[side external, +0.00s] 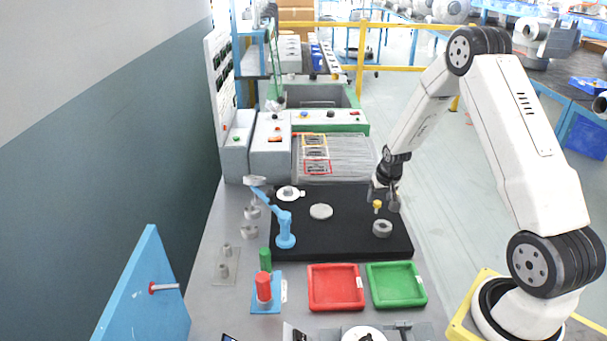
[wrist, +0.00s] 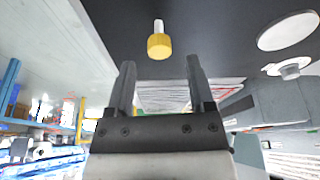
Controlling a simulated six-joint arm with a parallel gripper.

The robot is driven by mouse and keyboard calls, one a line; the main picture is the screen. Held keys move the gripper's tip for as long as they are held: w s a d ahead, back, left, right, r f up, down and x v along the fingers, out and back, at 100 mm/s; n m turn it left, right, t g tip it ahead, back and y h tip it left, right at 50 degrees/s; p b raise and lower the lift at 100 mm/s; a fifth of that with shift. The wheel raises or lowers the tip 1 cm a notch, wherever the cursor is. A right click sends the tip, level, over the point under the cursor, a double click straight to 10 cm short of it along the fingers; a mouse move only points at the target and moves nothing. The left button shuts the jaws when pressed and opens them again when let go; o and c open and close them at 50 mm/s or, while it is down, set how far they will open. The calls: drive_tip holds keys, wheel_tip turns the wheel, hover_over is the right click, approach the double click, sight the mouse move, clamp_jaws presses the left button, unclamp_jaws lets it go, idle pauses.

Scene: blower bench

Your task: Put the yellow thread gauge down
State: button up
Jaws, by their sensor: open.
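The yellow thread gauge (side external: 377,206) is a small yellow knob, seen at the right part of the black mat (side external: 345,245). In the wrist view the gauge (wrist: 159,46) shows its yellow knurled end and a pale pin, against the dark mat. My gripper (side external: 384,200) is at the right side of the mat, close by the gauge. In the wrist view my gripper (wrist: 160,74) has its two fingers spread, with nothing between them. The gauge lies just beyond the fingertips, in line with the gap and apart from both fingers.
A grey ring (side external: 382,228) sits near the gauge. A pale disc (side external: 321,211) and a white flanged part (side external: 289,194) lie further left. A blue stand (side external: 285,235) is at the mat's left. Red (side external: 336,307) and green (side external: 397,303) trays stand in front. The mat's front middle is clear.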

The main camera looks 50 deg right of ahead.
drive_tip(key=v, duration=0.9)
drive_tip(key=shift+r, duration=0.3)
drive_tip(key=shift+a, duration=0.15)
drive_tip(key=s+a+r+n+y, duration=0.1)
drive_tip(key=s+a+n, duration=0.2)
drive_tip(key=a, duration=0.9)
drive_tip(key=s+a+r+n+y, duration=0.1)
drive_tip(key=s+a+n, duration=0.3)
drive_tip(key=a, duration=0.9)
drive_tip(key=shift+s+r, duration=0.8)
drive_tip(key=shift+s, duration=0.75)
